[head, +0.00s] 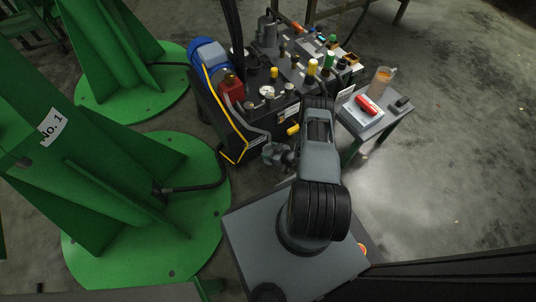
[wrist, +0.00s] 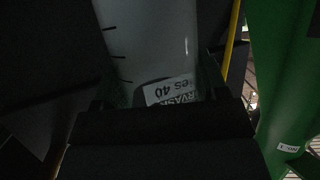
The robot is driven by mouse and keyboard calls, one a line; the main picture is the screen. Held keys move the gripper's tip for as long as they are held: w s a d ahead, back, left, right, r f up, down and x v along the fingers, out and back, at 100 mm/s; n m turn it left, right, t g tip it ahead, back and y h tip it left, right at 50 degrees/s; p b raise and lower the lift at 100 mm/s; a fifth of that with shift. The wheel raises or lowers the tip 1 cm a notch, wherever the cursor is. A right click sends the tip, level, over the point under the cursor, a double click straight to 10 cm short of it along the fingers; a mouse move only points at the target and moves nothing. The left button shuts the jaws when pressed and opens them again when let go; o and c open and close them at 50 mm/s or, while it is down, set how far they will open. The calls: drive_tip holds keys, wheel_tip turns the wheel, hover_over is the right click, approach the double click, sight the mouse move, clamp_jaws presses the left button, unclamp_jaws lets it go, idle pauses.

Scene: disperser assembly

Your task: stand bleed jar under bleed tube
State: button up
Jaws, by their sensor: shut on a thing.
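In the wrist view a pale, see-through jar (wrist: 150,45) with dark graduation marks and a white label (wrist: 172,91) stands between the fingers of my gripper (wrist: 158,82). The gripper is shut on it; I take it to be the bleed jar. In the head view my gripper (head: 277,156) is low beside the front of the dark hydraulic unit, and the jar cannot be made out there. The jar's base is hidden.
The hydraulic unit has a blue motor (head: 209,55), a red block (head: 231,87) and several fittings on top. A side table (head: 357,123) at right holds a jug with orange contents (head: 381,83) and a red item (head: 367,105). Green columns (head: 98,190) stand at left.

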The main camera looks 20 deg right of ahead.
wheel_tip(320, 180, down, 4)
drive_tip(key=shift+w+a+r+b, duration=0.1)
drive_tip(key=shift+w+r+b, duration=0.1)
drive_tip(key=shift+b, duration=0.95)
drive_tip(key=shift+s+r, duration=0.1)
drive_tip(key=shift+r, duration=0.05)
drive_tip(key=o, duration=0.5)
drive_tip(key=shift+f, duration=0.2)
drive_tip(key=shift+c, duration=0.2)
drive_tip(key=o, duration=0.5)
drive_tip(key=shift+c, duration=0.2)
drive_tip(key=shift+r, duration=0.1)
